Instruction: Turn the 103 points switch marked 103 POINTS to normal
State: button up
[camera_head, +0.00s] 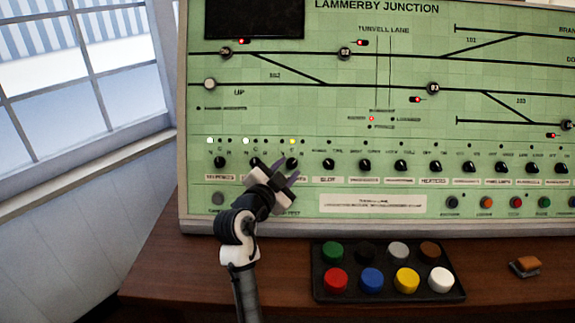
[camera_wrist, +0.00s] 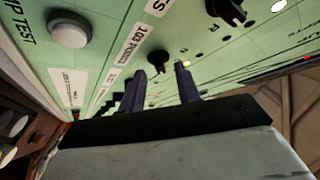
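The 103 points switch is a black rotary knob (camera_head: 292,163) in the lower row of the green panel, third from the left; the wrist view shows this knob (camera_wrist: 158,62) beside a white label reading POINTS, its number small and blurred. I cannot tell which way its pointer is set. A yellow lamp (camera_head: 292,141) is lit above it. My gripper (camera_head: 287,175) is close to the panel, just below the knob. In the wrist view my gripper (camera_wrist: 161,76) has its two dark fingers apart, with the knob showing between their tips. I cannot tell whether they touch it.
A neighbouring knob (camera_wrist: 228,12) stands close by, with a lit white lamp (camera_wrist: 278,5). A black tray (camera_head: 388,294) of coloured buttons and a small orange-brown object (camera_head: 525,265) sit on the wooden desk (camera_head: 190,270).

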jog(key=shift+w+d, duration=0.25)
jog(key=shift+w, duration=0.3)
grip_shut()
